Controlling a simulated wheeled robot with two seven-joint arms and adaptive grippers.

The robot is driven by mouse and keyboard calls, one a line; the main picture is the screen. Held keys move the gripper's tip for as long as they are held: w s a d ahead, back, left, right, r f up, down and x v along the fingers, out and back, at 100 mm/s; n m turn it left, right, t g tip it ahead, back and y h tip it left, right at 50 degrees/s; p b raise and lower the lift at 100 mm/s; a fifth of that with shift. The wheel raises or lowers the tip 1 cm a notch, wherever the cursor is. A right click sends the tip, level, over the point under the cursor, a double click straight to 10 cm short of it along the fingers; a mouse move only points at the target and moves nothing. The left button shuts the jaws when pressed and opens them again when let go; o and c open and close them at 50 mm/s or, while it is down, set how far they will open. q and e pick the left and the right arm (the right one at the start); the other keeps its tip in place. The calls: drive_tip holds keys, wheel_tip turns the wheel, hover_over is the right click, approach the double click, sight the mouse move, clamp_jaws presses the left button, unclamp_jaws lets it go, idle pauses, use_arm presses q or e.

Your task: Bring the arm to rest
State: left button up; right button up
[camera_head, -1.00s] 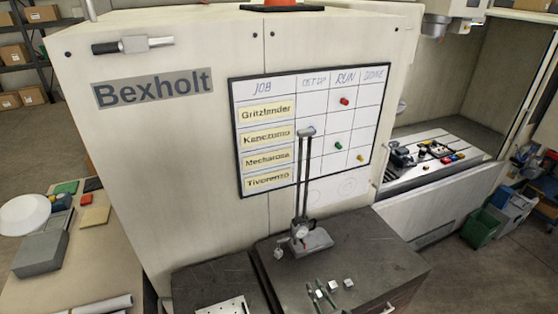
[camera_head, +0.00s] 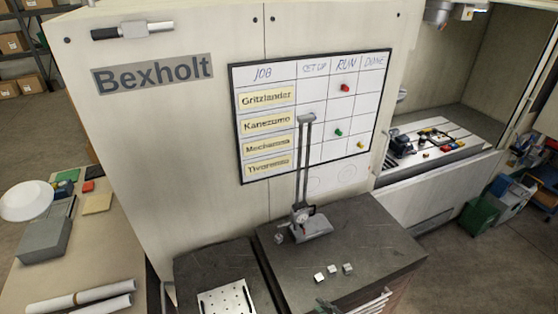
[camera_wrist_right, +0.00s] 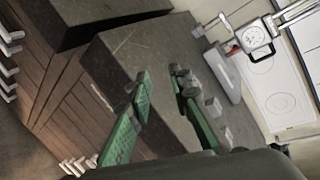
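The dark cabinet top (camera_wrist_right: 120,60) lies beyond the fingers. The small blocks (camera_wrist_right: 213,107) are partly behind the right-hand finger. My left gripper is not in view.
A height gauge (camera_head: 304,190) stands upright on the cabinet top (camera_head: 380,230). Behind it is the Bexholt machine wall (camera_head: 160,150) with a job board (camera_head: 310,140). A perforated plate (camera_head: 225,300) lies left. A bench (camera_head: 80,265) with paper rolls stands farther left.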

drive_tip(key=s+d+n+g+h, duration=0.4)
drive_tip(key=s+d+n, duration=0.5)
drive_tip(key=s, duration=0.4)
drive_tip(key=s+d+n+g+h, duration=0.45)
drive_tip(key=s+d+n, duration=0.35)
drive_tip(key=s+d, duration=0.35)
wheel_tip(320, 180, down, 40)
drive_tip(key=s+a+b, duration=0.1)
drive_tip(key=a+b, duration=0.1)
drive_tip(key=b, duration=1)
drive_tip(key=s+f+b, duration=0.4)
drive_tip(key=s+f, duration=0.3)
drive_tip(key=f, duration=0.3)
drive_tip(key=s+f+g+b, duration=0.1)
drive_tip(key=s+f+b, duration=0.3)
drive_tip(key=f, duration=0.7)
drive_tip(key=s+f+b, duration=0.4)
drive_tip(key=s+f, duration=0.5)
drive_tip(key=f, duration=0.1)
drive_tip(key=shift+s+f+n+g, duration=0.25)
drive_tip(key=shift+s+n+g, duration=0.05)
drive_tip(key=shift+s+g, duration=0.05)
drive_tip(key=shift+y, duration=0.25)
